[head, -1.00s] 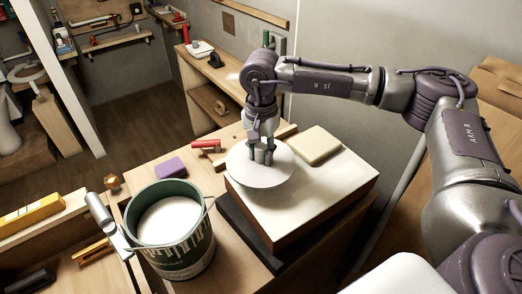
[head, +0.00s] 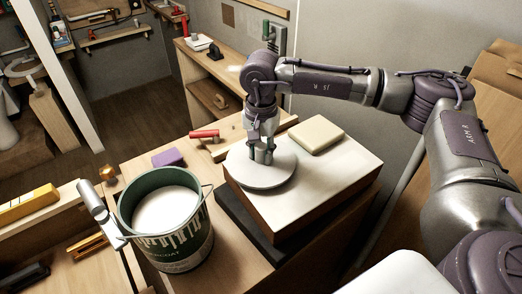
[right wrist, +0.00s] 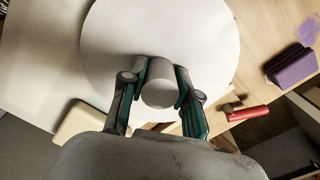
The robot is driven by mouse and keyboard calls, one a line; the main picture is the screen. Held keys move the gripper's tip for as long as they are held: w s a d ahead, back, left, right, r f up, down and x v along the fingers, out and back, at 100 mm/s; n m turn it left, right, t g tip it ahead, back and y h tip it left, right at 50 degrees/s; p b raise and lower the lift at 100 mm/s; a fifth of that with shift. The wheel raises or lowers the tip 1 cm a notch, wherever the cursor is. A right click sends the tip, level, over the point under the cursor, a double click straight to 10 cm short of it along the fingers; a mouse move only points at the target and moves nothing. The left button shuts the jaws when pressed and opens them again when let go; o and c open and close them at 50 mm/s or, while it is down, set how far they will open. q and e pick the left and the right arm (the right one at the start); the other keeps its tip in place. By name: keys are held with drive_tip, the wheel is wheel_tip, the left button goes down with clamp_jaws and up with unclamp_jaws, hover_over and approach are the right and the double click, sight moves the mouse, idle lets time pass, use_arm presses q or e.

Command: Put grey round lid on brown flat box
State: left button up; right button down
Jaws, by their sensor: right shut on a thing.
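The grey round lid (head: 275,181) is a pale disc with a cylindrical knob. It lies flat over the left corner of the brown flat box (head: 331,172), whose top is white and sides are brown. The lid's left edge reaches the box's edge. I cannot tell whether it rests fully on the box or hovers just above it. My right gripper (head: 262,154) points down and is shut on the lid's knob. The right wrist view shows both fingers around the knob (right wrist: 159,90), with the lid (right wrist: 205,40) beyond.
A cream block (head: 318,134) sits on the box behind the lid. A green bucket (head: 178,245) with white contents stands left of the box. A purple block (head: 168,157) and a red-handled tool (head: 205,134) lie on the table.

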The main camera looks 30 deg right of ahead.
sight(261, 146)
drive_tip(key=shift+f, duration=0.35)
drive_tip(key=c, duration=0.8)
unclamp_jaws()
drive_tip(key=shift+b, duration=0.3)
drive_tip(key=shift+o, duration=0.2)
drive_tip(key=shift+r, duration=0.1)
wheel_tip(261, 146, up, 12)
drive_tip(key=shift+f, duration=0.1)
